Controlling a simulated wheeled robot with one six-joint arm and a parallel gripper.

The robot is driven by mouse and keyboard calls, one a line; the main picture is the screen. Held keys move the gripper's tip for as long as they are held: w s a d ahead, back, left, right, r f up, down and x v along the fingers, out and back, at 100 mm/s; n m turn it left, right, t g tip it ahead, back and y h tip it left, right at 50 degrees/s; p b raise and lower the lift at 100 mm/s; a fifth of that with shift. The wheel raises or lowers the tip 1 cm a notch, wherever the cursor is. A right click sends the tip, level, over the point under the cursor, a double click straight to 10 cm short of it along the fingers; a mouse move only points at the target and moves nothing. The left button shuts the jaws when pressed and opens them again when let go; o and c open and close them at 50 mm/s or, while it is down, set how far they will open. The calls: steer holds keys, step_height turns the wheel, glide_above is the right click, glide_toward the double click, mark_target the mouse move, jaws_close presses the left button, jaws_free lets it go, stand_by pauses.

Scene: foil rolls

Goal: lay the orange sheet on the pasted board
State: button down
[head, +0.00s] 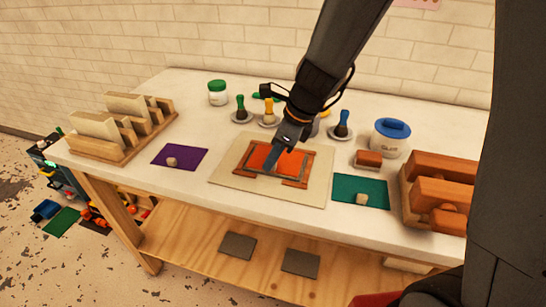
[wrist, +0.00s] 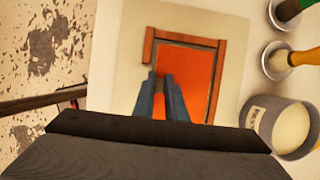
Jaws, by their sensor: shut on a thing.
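The orange sheet (head: 287,163) is over the middle of the worktable, inside a red-brown frame (head: 308,168) on a cream base (head: 232,186). In the wrist view the orange sheet (wrist: 198,75) has a dark grey edge, seemingly the board (wrist: 216,80), showing along its top and right. My gripper (head: 270,162) points down at the sheet; its blue-grey fingers (wrist: 161,82) are close together, shut on the sheet. The exact grip point is hidden by the fingers. I cannot tell whether the sheet touches the board.
A purple sheet (head: 180,156) and a teal sheet (head: 347,190), each with a small pale knob, flank the base. Wooden racks (head: 90,150) and orange-brown blocks (head: 440,195) stand at the sides. Grey plates (head: 238,245) lie on the shelf.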

steer(key=c, duration=1.4)
jaws_free()
steer(key=shift+r, duration=0.2)
steer(key=shift+r+p, duration=3.35)
steer(key=shift+p, duration=0.65)
steer(key=shift+s+d+f+n, duration=0.15)
steer(key=shift+s+d+n, duration=0.05)
steer(key=shift+d+n, duration=0.2)
steer(key=s+d+f+n+h+b, duration=0.1)
steer(key=s+d+n, duration=0.2)
steer(key=d+n, duration=0.2)
steer(key=s+d+n+h+b, duration=0.1)
steer(key=s+d+n, duration=0.3)
steer(key=n, duration=0.5)
steer(key=s+d+f+n+h+b, duration=0.1)
steer(key=s+d+n+h+b, duration=0.1)
steer(key=d+n, duration=0.4)
steer(key=shift+s+d+f+n+b, duration=0.2)
steer(key=shift+s+n+b, duration=0.15)
steer(key=shift+s, duration=0.15)
steer(key=shift+s+d+f+n+b, duration=0.2)
steer(key=shift+s+n+b, duration=0.1)
steer(key=shift+s, duration=0.2)
